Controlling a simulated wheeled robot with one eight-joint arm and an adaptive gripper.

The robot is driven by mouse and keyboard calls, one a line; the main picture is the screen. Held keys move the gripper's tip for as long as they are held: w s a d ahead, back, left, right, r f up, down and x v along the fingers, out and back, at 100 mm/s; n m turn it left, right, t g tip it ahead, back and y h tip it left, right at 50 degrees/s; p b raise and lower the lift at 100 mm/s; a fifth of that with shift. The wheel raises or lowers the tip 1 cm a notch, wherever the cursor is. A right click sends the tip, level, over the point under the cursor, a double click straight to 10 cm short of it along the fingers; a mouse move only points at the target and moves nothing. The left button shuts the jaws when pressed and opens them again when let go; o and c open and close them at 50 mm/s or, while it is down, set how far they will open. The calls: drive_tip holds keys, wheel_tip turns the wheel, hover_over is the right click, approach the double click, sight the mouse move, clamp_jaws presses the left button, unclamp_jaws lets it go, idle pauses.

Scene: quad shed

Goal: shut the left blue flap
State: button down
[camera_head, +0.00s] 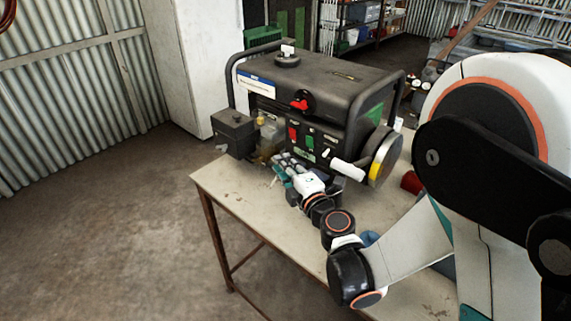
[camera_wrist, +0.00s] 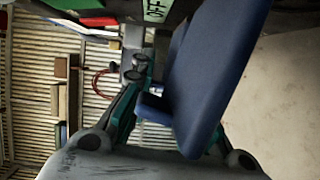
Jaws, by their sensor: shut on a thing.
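A blue flap (camera_wrist: 208,75) fills the middle right of the wrist view, as a broad tilted panel seen close up. My gripper (camera_wrist: 157,98) has its teal and dark fingers at the flap's lower part, shut on it. The flap hides most of the right finger. In the head view my gripper (camera_head: 282,168) is low at the front of the black generator (camera_head: 330,85), above the table's near edge. The flap is too small and covered to make out clearly there, so its angle cannot be told.
The generator stands on a pale worktable (camera_head: 235,187) with metal legs. A small black box (camera_head: 233,134) sticks out at its left, and a white handle (camera_head: 347,169) and a yellow-marked wheel (camera_head: 383,158) at its right. A red object (camera_head: 411,182) is beside my arm. Floor at left is clear.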

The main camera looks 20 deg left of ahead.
drive_tip(key=shift+f+n, duration=0.2)
drive_tip(key=shift+n, duration=0.3)
drive_tip(key=c, duration=1.6)
unclamp_jaws()
